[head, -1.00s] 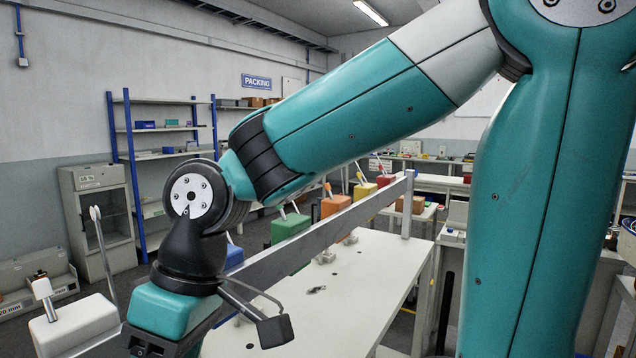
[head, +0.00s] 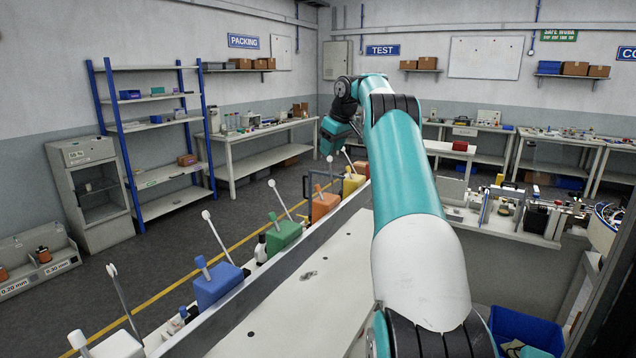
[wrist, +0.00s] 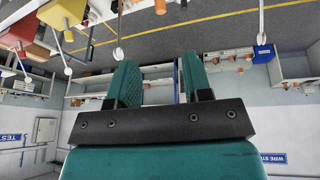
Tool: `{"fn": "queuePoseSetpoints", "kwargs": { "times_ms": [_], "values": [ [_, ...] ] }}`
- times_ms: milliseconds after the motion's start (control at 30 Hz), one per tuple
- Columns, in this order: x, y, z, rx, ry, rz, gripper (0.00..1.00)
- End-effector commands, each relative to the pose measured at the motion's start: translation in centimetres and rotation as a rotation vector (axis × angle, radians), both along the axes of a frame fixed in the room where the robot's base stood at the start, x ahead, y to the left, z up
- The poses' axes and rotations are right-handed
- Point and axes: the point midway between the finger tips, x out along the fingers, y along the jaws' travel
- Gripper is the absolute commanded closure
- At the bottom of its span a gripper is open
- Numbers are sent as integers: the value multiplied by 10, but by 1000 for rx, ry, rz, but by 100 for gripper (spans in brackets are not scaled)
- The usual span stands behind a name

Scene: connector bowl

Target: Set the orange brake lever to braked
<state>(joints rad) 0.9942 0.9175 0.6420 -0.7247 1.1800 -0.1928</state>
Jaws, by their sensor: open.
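The orange box (head: 324,206) stands in a row of coloured lever boxes in the head view, between the green and yellow ones. A short orange handle sticks up from it. A thin pale lever with a white ball end (head: 330,159) rises near it; I cannot tell for certain which box it belongs to. My gripper (head: 326,150) is raised above the far part of the row, beyond the orange box and apart from it. In the wrist view my gripper (wrist: 162,72) is open, with nothing between its two fingers.
The blue box (head: 218,284), green box (head: 284,234) and yellow box (head: 353,184) share the row, with thin levers leaning up and left. A long grey rail (head: 300,255) runs between the row and the white table (head: 310,300).

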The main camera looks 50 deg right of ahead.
Motion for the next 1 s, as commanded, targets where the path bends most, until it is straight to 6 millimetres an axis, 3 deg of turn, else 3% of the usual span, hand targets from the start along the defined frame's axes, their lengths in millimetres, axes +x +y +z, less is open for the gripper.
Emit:
{"fn": "queuePoseSetpoints", "kwargs": {
  "times_ms": [700,1000],
  "values": [
    [54,-15,-132,2,2,1,55],
    [64,-18,-155,0,-1,0,55]
  ]
}}
